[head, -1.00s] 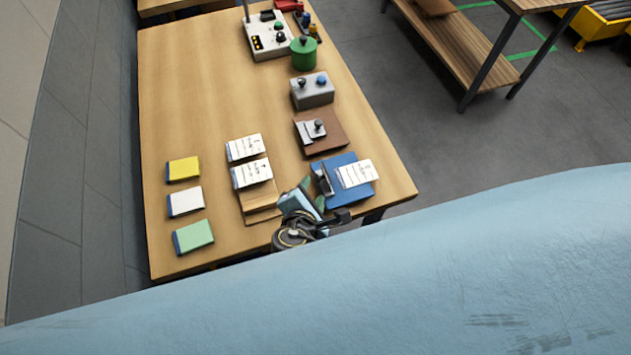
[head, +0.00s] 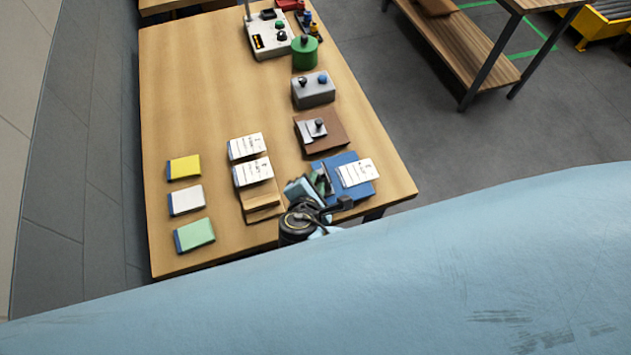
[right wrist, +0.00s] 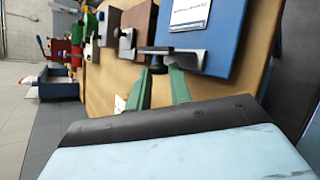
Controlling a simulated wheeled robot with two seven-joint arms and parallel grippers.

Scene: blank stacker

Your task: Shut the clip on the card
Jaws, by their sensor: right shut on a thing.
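The white printed card (head: 355,172) lies on a blue board (head: 362,190) near the table's front right corner. The card also shows at the top of the right wrist view (right wrist: 190,12). The grey metal clip (right wrist: 190,60) sits at the board's edge by the card, with a small dark knob (right wrist: 158,67). My right gripper (head: 318,184) is at the clip's side of the board. Its green fingers, seen in the right wrist view (right wrist: 159,76), are shut on the knob. In the head view the gripper partly hides the clip. My left gripper is not in view.
A brown board with a similar clip (head: 320,130), a grey button box (head: 313,90) and a green cylinder (head: 305,52) stand behind. Two cards (head: 252,171) lie left on wooden blocks. Yellow, white and green pads (head: 195,235) lie farther left. The table's back left is clear.

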